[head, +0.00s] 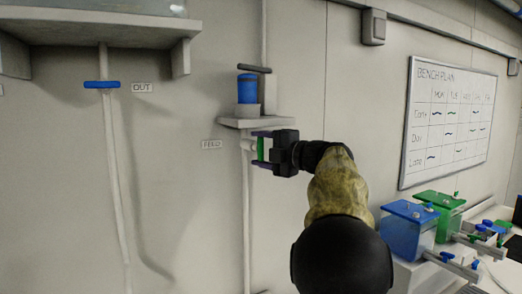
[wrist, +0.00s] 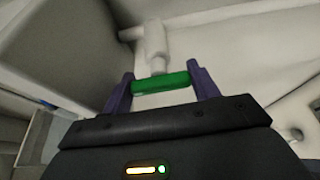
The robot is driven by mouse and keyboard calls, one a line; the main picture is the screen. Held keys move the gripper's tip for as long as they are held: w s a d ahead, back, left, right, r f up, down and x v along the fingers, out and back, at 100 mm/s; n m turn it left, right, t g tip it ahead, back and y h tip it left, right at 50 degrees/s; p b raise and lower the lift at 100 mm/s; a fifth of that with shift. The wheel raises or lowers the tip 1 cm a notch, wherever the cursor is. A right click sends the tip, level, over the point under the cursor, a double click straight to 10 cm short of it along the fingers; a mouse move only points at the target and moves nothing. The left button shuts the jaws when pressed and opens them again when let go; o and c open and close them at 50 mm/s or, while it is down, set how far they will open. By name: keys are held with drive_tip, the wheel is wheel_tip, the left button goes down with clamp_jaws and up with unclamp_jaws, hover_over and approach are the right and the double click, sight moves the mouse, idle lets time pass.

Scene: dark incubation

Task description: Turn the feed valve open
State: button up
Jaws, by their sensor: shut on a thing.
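The feed valve has a green handle (head: 261,149) on a pale pipe, right of the FEED label (head: 211,144) on the wall. In the wrist view the green handle (wrist: 161,82) lies across between my two purple fingers, with the pale valve stem (wrist: 155,45) behind it. My gripper (head: 262,150) is shut on the handle, one finger at each end. In the head view the handle stands about upright, in line with the vertical pipe (head: 246,210) below. My gripper hides part of the handle there.
A small shelf (head: 252,122) with a blue container (head: 247,88) sits just above the valve. Left is a blue OUT valve handle (head: 102,85) under a larger shelf. At right a bench holds a blue box (head: 407,232) and a green box (head: 440,210), below a whiteboard (head: 448,122).

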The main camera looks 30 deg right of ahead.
drive_tip(key=o, duration=1)
